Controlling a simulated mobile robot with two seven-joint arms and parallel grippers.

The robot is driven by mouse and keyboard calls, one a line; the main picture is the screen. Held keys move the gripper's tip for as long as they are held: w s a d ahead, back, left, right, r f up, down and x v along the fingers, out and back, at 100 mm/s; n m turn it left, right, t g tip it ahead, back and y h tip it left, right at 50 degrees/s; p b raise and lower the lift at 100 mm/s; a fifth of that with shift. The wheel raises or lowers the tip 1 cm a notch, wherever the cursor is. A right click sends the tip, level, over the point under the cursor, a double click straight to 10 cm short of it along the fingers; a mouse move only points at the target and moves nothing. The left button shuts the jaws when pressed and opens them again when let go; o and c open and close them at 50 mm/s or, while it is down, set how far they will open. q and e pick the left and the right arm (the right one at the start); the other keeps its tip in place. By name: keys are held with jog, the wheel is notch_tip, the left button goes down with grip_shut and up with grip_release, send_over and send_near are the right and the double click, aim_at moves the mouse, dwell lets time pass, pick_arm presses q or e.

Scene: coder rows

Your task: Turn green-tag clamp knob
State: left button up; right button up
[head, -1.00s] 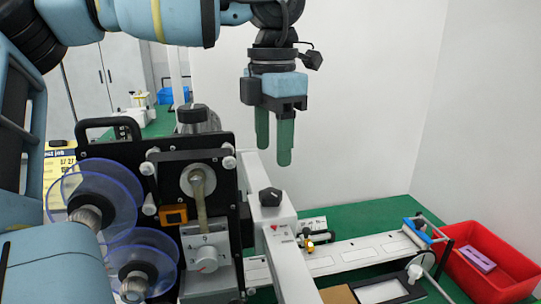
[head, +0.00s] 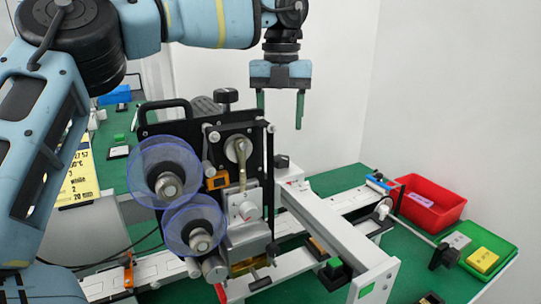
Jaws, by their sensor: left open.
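My left gripper (head: 280,108) hangs open and empty in the upper middle, its two green fingers pointing down. It is above and behind the coder machine (head: 165,128), touching nothing. A green tag (head: 366,290) is on the near end of the white bar frame (head: 335,228) at lower right. A dark clamp knob (head: 281,161) sits on the frame's far end, by a small red mark. My right gripper is not in view.
Two clear-flanged reels (head: 164,172) stick out at the machine's front left. A red bin (head: 429,204) and a green tray (head: 505,250) with a yellow block (head: 483,260) stand at right. A white conveyor rail (head: 345,202) runs across the green table.

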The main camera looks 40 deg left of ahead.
aim_at(281, 158)
pick_arm(q)
jog(key=shift+w+f, duration=0.3)
jog(key=shift+f, duration=0.4)
notch_tip(281, 158, down, 6)
jog(key=shift+s+f, duration=0.1)
jog(key=shift+f, duration=0.15)
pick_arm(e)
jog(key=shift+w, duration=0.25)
pick_arm(q)
jog(key=c, duration=1)
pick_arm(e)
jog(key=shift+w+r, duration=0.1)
